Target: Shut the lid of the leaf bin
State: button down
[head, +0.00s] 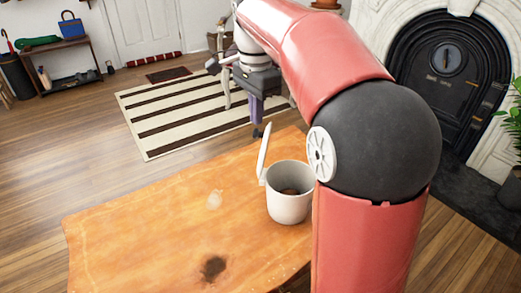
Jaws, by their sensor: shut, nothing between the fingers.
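The leaf bin (287,206) is a white round pot standing on the wooden table, left of my arm. Its lid (264,151) is open and stands almost upright at the bin's left rear rim. Something dark brown shows inside the bin. My gripper (257,131) is above and behind the bin, near the top of the lid, pointing down. It is shut and empty. I cannot tell whether it touches the lid. My arm hides what lies right of the bin.
A striped rug (180,110) lies on the floor beyond. A marble fireplace (455,75) stands at right.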

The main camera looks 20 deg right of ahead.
jog(key=shift+f+b, duration=0.45)
jog(key=shift+f, duration=0.4)
jog(key=shift+r+p, duration=0.15)
jog(key=shift+p, duration=0.2)
jog(key=s+d, duration=0.3)
jog(key=d, duration=0.4)
jog(key=shift+s+d, duration=0.3)
jog(key=shift+s, duration=0.05)
dwell(0.5)
notch_tip(320, 180, up, 6)
jog(key=p, duration=0.4)
jog(key=shift+p, duration=0.4)
